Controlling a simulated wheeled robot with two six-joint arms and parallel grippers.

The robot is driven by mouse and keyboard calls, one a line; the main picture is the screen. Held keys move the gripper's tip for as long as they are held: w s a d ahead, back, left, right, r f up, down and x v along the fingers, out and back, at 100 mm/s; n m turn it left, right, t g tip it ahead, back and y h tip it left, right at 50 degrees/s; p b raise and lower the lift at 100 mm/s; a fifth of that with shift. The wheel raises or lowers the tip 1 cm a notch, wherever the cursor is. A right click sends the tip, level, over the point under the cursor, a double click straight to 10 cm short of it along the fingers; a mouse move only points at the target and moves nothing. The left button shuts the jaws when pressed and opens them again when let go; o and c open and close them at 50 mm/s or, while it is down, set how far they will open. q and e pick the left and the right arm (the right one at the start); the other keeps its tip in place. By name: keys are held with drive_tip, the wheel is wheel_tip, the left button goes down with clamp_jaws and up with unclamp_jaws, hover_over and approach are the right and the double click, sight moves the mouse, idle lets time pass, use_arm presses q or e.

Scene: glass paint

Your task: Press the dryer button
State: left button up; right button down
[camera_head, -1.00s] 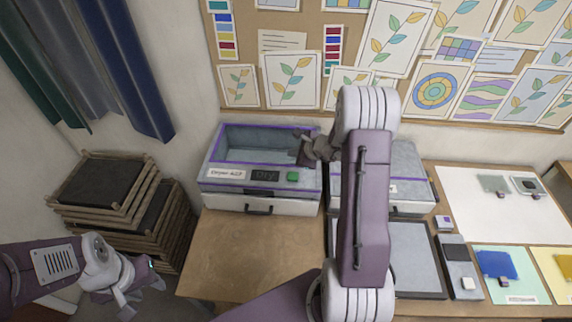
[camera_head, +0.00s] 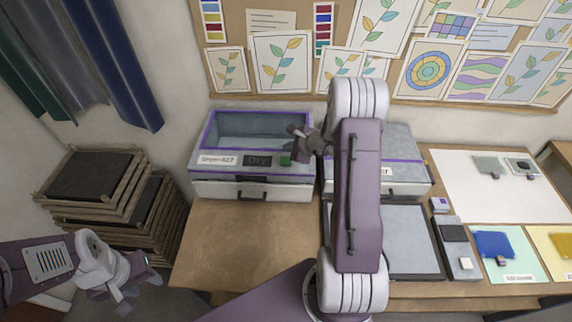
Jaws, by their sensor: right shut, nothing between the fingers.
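The dryer (camera_head: 252,187) is a grey and white box with a purple-edged open top, standing at the back left of the table. Its front carries a white label, a dark "Dry" display (camera_head: 257,161) and a green button (camera_head: 285,160). My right gripper (camera_head: 294,156) is shut and empty, with its tip at the green button and partly covering it. I cannot tell whether the tip touches it. My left gripper (camera_head: 128,290) hangs at the lower left, off the table and far from the dryer; its fingers are too unclear to judge.
A second purple-edged box (camera_head: 402,180) stands right of the dryer, partly behind my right arm. Stacked wooden frames (camera_head: 100,205) stand left of the table. A dark-framed grey panel (camera_head: 410,245), a white sheet (camera_head: 480,205) and colour samples lie to the right. The table's front left is bare.

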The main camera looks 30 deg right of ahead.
sight(283, 157)
wheel_tip(283, 157, down, 3)
drive_tip(key=shift+w+r+b, duration=0.1)
drive_tip(key=shift+b, duration=1.05)
drive_tip(key=shift+f, duration=0.2)
drive_tip(key=shift+r, duration=0.1)
idle(0.6)
drive_tip(key=shift+f+b, duration=0.4)
drive_tip(key=shift+b, duration=0.5)
drive_tip(key=shift+f+b, duration=0.55)
drive_tip(key=shift+b, duration=0.15)
idle(0.3)
idle(0.4)
drive_tip(key=shift+r+p, duration=0.55)
drive_tip(key=shift+r, duration=0.4)
